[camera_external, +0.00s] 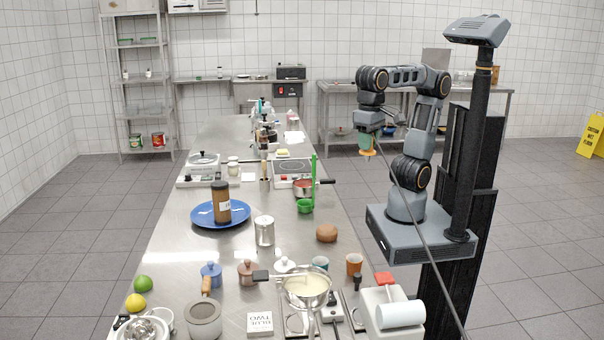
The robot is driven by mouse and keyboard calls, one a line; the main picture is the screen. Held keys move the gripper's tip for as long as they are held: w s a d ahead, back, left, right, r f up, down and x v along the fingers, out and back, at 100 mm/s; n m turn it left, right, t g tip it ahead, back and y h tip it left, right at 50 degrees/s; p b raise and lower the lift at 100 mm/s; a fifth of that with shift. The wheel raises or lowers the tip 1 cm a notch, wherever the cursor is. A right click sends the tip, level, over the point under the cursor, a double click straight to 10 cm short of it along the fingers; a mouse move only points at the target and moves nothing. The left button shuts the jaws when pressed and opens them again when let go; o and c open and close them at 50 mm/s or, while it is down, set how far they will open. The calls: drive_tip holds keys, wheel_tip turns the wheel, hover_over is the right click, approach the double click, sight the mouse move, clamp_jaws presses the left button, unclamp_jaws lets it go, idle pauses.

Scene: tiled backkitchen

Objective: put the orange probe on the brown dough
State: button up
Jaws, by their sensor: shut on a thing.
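My gripper (367,136) is raised in the air at the right of the long steel table. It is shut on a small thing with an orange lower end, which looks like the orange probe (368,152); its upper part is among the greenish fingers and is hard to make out. The brown dough (326,233) is a rounded lump on the table near its right edge. In the picture my gripper is above and to the right of the dough, well apart from it. Nothing rests on top of the dough.
A steel canister (264,231) and a blue plate (206,221) with a brown jar (221,203) stand left of the dough. An orange cup (354,264), a teal cup (320,265) and a pan (306,287) are in front.

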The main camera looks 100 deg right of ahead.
sight(366, 152)
drive_tip(key=f, duration=0.3)
drive_tip(key=shift+w+f, duration=0.25)
drive_tip(key=shift+f, duration=0.05)
drive_tip(key=shift+w+a+f+p, duration=0.35)
drive_tip(key=shift+w+a+f, duration=0.7)
drive_tip(key=shift+w+f, duration=1.05)
drive_tip(key=shift+w+a+f+p, duration=0.4)
drive_tip(key=shift+w+a+f, duration=0.65)
drive_tip(key=shift+w+f, duration=0.95)
drive_tip(key=shift+w+a+f+p, duration=0.35)
drive_tip(key=shift+w+a+f, duration=0.7)
drive_tip(key=shift+w+f, duration=1.05)
drive_tip(key=shift+s+f, duration=0.1)
drive_tip(key=shift+f, duration=0.3)
drive_tip(key=shift+f, duration=0.15)
drive_tip(key=o, duration=0.9)
